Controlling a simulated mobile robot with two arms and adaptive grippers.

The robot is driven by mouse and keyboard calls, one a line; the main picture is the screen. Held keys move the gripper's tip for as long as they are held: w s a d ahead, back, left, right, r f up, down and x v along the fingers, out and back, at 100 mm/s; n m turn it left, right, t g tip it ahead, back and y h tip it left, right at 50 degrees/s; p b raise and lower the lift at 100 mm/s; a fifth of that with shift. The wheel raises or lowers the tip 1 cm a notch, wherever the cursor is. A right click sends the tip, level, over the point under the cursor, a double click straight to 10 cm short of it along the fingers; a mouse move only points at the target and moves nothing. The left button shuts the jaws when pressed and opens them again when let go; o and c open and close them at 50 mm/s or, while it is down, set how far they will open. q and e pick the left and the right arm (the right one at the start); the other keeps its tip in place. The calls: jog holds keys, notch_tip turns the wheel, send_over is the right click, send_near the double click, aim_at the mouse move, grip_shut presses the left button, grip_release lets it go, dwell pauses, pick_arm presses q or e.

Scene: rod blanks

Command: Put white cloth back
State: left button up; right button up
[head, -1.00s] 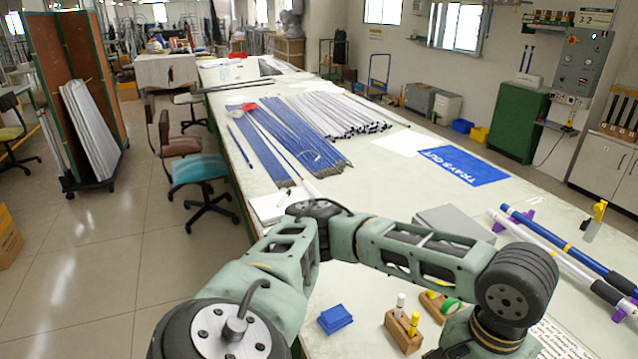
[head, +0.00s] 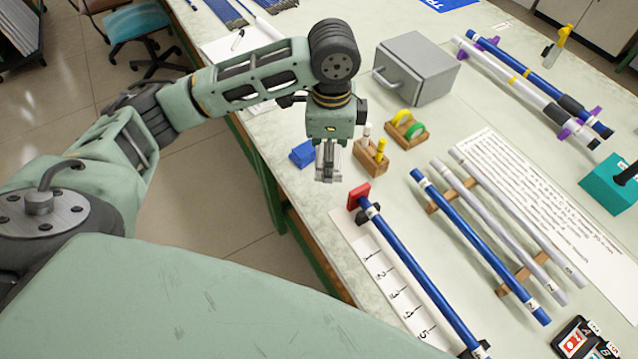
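I cannot pick out a white cloth for certain. A flat white sheet (head: 222,50), cloth or paper, lies at the table's left edge with a pen-like item on it, partly hidden by my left arm. Another white patch (head: 262,107) shows just below that arm. My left gripper (head: 328,177) hangs pointing down over the table, right of a small blue block (head: 303,154) and left of a wooden block (head: 371,158) with a white and a yellow stick. Nothing clear shows between its fingers; their gap is hard to see. My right gripper is out of view.
A grey metal box (head: 418,68) stands behind. A wooden holder (head: 405,130) carries yellow and green rings. A blue rod (head: 420,275) lies by a numbered strip (head: 375,262). More rods (head: 480,245) rest on wooden supports. A teal block (head: 610,190) sits at the right.

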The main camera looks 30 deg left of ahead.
aim_at(320, 188)
pick_arm(q)
jog(key=w+a+f+m, duration=0.1)
jog(key=f+m, duration=0.2)
jog(key=f, duration=0.2)
jog(key=w+a+f+m+p, duration=0.1)
jog(key=f+m, duration=0.3)
jog(key=f, duration=0.2)
jog(key=w+a+f+m+p, duration=0.1)
jog(key=a+f+m, duration=0.1)
jog(key=f+m, duration=0.2)
jog(key=shift+w+f, duration=0.3)
jog(key=shift+f, duration=0.55)
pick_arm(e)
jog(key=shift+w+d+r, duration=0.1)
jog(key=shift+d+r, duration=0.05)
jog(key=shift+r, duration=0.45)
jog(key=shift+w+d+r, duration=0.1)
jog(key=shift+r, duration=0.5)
pick_arm(q)
jog(key=o, duration=1)
jog(key=shift+f, duration=0.1)
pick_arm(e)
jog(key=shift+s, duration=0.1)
